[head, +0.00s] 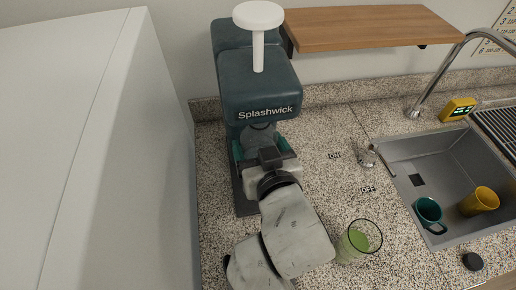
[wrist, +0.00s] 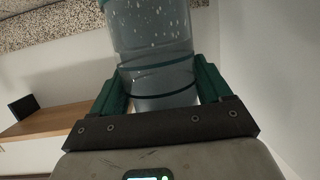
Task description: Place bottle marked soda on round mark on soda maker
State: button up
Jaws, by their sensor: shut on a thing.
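The soda maker (head: 258,90) is a dark teal machine marked "Splashwick" with a white knob on top, at the back left of the counter in the head view. My gripper (head: 264,148) reaches in under its overhanging head. In the wrist view my gripper (wrist: 162,82) has its green fingers on both sides of a clear bottle (wrist: 150,35) with pale specks, and is shut on it. My gripper and wrist hide most of the bottle in the head view. The round mark is hidden, and no soda marking shows. I cannot tell whether the bottle touches the base.
A tall white surface (head: 80,150) stands close on the left. A glass of green liquid (head: 358,240) is right of my arm. A faucet handle (head: 366,158) and a sink (head: 400,160) with cups lie further right. A wooden shelf (head: 370,25) hangs behind.

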jog(key=shift+w+a+r, duration=0.1)
jog(key=shift+w, duration=0.3)
jog(key=shift+f, duration=1.8)
jog(key=shift+f, duration=0.2)
jog(key=o, duration=1.4)
jog(key=shift+r, duration=0.1)
